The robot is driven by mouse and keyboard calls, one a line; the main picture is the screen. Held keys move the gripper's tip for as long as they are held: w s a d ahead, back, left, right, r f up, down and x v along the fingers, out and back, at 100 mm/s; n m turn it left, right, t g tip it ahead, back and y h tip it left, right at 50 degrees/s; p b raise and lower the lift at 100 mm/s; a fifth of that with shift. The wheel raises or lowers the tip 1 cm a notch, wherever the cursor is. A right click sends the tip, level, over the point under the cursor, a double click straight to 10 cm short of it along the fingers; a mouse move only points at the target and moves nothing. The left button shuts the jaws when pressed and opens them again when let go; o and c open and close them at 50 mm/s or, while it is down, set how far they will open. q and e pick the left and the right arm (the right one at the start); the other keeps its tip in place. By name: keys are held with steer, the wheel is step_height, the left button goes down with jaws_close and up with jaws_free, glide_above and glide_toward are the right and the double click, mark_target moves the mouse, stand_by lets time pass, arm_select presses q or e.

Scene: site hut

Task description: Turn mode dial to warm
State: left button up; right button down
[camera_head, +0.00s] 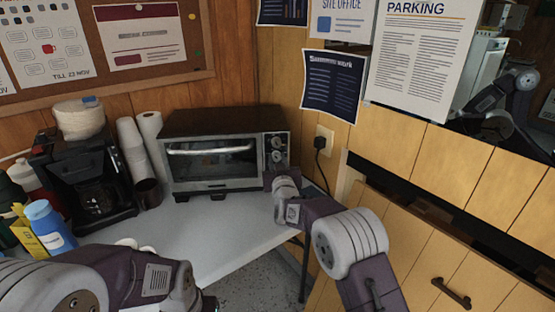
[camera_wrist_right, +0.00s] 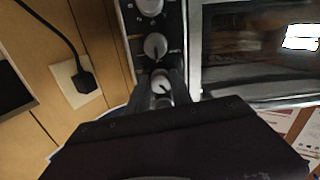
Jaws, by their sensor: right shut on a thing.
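The toaster oven (camera_head: 212,165) stands on the white table against the wall, its door closed. Its front has a column of dials at the right; the upper dial (camera_head: 276,142) and the middle dial (camera_head: 276,156) show above my right gripper (camera_head: 272,174). In the right wrist view, my right gripper (camera_wrist_right: 162,98) is shut on the lowest dial (camera_wrist_right: 162,84), with one finger on each side. The middle dial (camera_wrist_right: 155,46) and upper dial (camera_wrist_right: 150,6) are free. Labels are too small to read. My left arm is at the bottom left, its fingers out of view.
A coffee maker (camera_head: 88,180), stacked cups (camera_head: 133,145) and a blue bottle (camera_head: 48,225) stand left of the oven. A plugged-in socket (camera_head: 324,146) is on the wall at the right. The table front (camera_head: 205,238) is mostly clear.

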steer(key=n+p, duration=0.2)
steer(key=n, duration=0.2)
steer(key=shift+r, duration=0.15)
steer(key=shift+d+n+p, duration=0.1)
steer(key=shift+n+p, duration=0.75)
steer(key=shift+n, duration=1.15)
steer(key=c, duration=1.1)
jaws_free()
steer(key=shift+c, duration=0.2)
steer(key=shift+s, duration=0.15)
